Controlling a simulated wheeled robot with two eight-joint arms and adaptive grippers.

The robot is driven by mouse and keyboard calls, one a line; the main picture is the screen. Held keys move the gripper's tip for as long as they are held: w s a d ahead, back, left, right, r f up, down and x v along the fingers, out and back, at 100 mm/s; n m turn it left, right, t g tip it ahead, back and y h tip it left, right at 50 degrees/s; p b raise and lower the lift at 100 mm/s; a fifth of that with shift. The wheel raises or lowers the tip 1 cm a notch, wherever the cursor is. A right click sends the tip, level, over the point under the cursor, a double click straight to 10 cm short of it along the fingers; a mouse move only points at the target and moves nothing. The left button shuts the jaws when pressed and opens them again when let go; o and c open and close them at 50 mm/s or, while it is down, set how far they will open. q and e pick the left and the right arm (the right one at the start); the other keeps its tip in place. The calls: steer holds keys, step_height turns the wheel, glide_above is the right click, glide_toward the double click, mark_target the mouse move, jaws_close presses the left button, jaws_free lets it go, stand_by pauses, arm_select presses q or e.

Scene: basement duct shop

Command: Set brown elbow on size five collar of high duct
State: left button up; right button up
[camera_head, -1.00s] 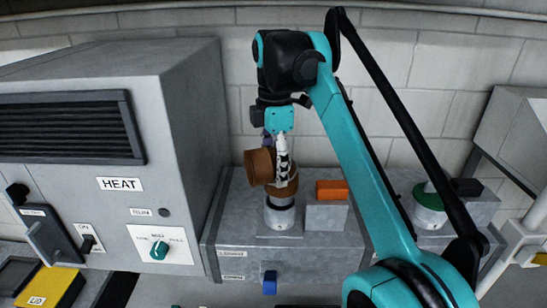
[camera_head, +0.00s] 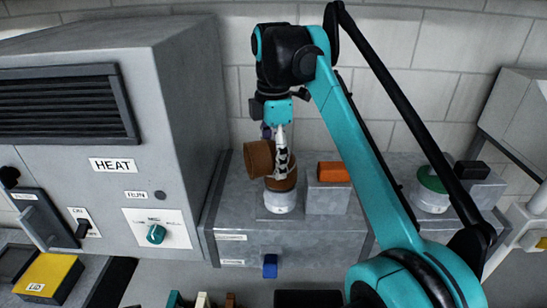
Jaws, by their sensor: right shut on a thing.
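The brown elbow (camera_head: 259,158) is in my right gripper (camera_head: 281,163), which is shut on it from above. Its open end faces left, and its lower end is down at the top of a pale round collar (camera_head: 281,203) on the grey duct (camera_head: 300,242). The elbow's lower rim meets or overlaps the collar top; I cannot tell how far it is seated. The gripper's pale, dark-marked finger covers part of the elbow. No size number is readable on the collar. My left gripper is not in view.
An orange block (camera_head: 333,171) sits on a grey box (camera_head: 327,196) just right of the collar. A green-topped round collar (camera_head: 433,184) stands farther right, beyond my arm. The large HEAT cabinet (camera_head: 98,120) is close on the left. A blue piece (camera_head: 270,266) is on the duct's front.

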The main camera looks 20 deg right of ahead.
steer(key=shift+s, duration=0.25)
steer(key=shift+w, duration=0.1)
steer(key=shift+p, duration=0.4)
steer(key=shift+f+b, duration=0.45)
steer(key=shift+f, duration=0.1)
stand_by(0.6)
steer(key=o, duration=1)
